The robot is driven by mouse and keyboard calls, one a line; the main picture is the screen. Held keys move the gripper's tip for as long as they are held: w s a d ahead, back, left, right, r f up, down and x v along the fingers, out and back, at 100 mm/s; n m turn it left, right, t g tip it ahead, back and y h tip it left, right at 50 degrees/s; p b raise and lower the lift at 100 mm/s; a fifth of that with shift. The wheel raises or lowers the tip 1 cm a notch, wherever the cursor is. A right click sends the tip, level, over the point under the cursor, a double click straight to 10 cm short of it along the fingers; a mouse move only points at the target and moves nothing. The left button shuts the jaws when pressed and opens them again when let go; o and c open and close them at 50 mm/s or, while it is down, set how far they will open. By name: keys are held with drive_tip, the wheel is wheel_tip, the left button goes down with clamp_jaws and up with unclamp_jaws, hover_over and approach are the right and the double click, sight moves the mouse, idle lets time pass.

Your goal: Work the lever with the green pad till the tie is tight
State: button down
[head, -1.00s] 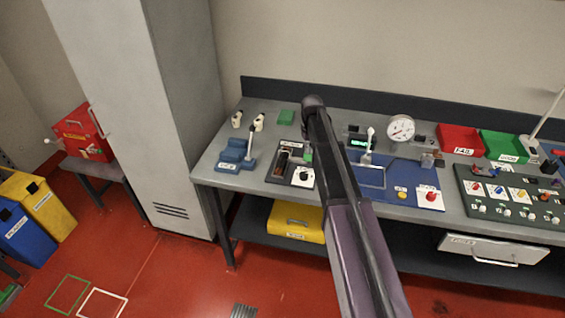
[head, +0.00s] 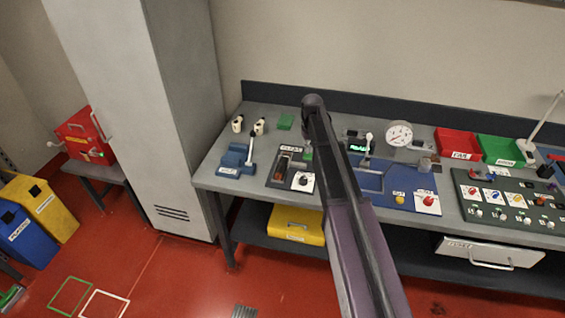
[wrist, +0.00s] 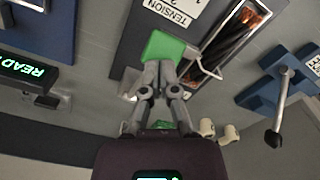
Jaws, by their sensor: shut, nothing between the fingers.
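The lever's green pad (wrist: 163,48) is at the top middle of the wrist view. It sits beside the dark tie station with its "TENSION" label (wrist: 172,12). My gripper (wrist: 157,70) is shut and empty. Its fingertips overlap the pad's near edge in the picture; whether they touch it I cannot tell. A slot with reddish-brown strands (wrist: 232,45) and a pale bent rod (wrist: 206,68) lie right of the pad. In the head view, the station (head: 275,180) and the green pad (head: 308,153) show just left of my arm, which hides my gripper.
A blue fixture with a lever (head: 236,158) stands left of the station. White bottles (head: 238,124) and a green block (head: 285,121) are behind. A blue panel (head: 372,182), a gauge (head: 399,134) and red (head: 458,141) and green trays (head: 500,150) are to the right.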

sight(308, 155)
drive_tip(key=shift+w+d+r+p, duration=0.1)
drive_tip(key=shift+w+r+p, duration=0.1)
drive_tip(key=shift+r+p, duration=1.5)
drive_tip(key=shift+w+r+p, duration=0.15)
drive_tip(key=shift+r+p, duration=1.35)
drive_tip(key=shift+r, duration=0.25)
drive_tip(key=shift+f, duration=0.25)
drive_tip(key=shift+s+f+b, duration=0.2)
drive_tip(key=shift+f+b, duration=1.4)
drive_tip(key=shift+b, duration=0.1)
drive_tip(key=shift+s+f+b, duration=0.15)
drive_tip(key=shift+f+b, duration=1.5)
drive_tip(key=shift+b, duration=0.05)
drive_tip(key=shift+s+f+b, duration=0.2)
drive_tip(key=shift+f+b, duration=1.4)
drive_tip(key=shift+b, duration=0.1)
drive_tip(key=shift+r, duration=0.2)
drive_tip(key=shift+w+r+p, duration=0.2)
drive_tip(key=shift+r+p, duration=1.45)
drive_tip(key=shift+p, duration=0.05)
drive_tip(key=shift+w+r+p, duration=0.15)
drive_tip(key=shift+r+p, duration=1.45)
drive_tip(key=shift+p, duration=0.1)
drive_tip(key=shift+w+r+p, duration=0.2)
drive_tip(key=shift+r+p, duration=1.45)
drive_tip(key=shift+p, duration=0.05)
